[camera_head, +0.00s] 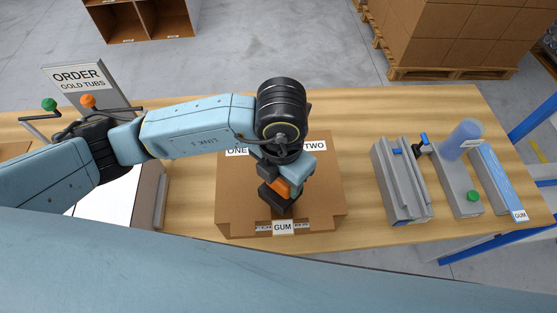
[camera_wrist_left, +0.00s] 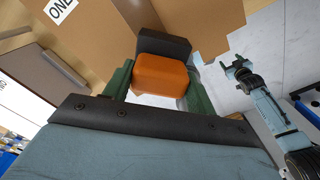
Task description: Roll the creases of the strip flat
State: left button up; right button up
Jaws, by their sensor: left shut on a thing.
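My left gripper (camera_head: 290,178) is shut on a tool with an orange block (camera_head: 283,188) and a dark end, which also shows between the fingers in the left wrist view (camera_wrist_left: 160,75). The gripper points down over the front part of a cardboard box (camera_head: 235,185) with labels ONE and TWO. A GUM label (camera_head: 283,227) is at the box's front. The arm and tool cover the middle of the box, so I cannot make out a strip or its creases there. My right gripper (camera_wrist_left: 238,68) appears open and empty in the left wrist view, clear of the box.
Right of the box are a grey slotted fixture (camera_head: 402,185), a grey block with a green knob (camera_head: 457,180), a blue cylinder (camera_head: 461,139) and a blue bar (camera_head: 497,178). An ORDER sign (camera_head: 78,76) stands at left. Bare wooden table (camera_head: 360,225) lies between box and fixture.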

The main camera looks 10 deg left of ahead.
pick_arm(q)
jog(key=shift+w+r+p, duration=0.25)
jog(key=shift+r+p, duration=0.2)
jog(key=shift+r, duration=0.4)
jog(key=shift+s+r+p, duration=0.1)
jog(key=shift+r+p, duration=1.1)
jog(key=shift+r, duration=0.8)
jog(key=shift+f, duration=0.1)
jog(key=shift+w+a+f+m+b, duration=0.2)
jog(key=shift+a+f+m+b, duration=0.1)
jog(key=shift+m+b, duration=0.15)
jog(key=w+a+f+m+b, duration=0.3)
jog(key=w+a+m+b, duration=0.2)
jog(key=m, duration=0.9)
jog(key=w+a+f+m+b, duration=0.3)
jog(key=w+a+m+b, duration=0.2)
jog(key=m, duration=0.9)
jog(key=a+b, duration=0.3)
jog(key=a, duration=0.2)
jog(key=shift+a+m+b, duration=0.35)
jog(key=shift+a, duration=0.05)
jog(key=shift+w+f, duration=0.1)
jog(key=shift+f, duration=0.05)
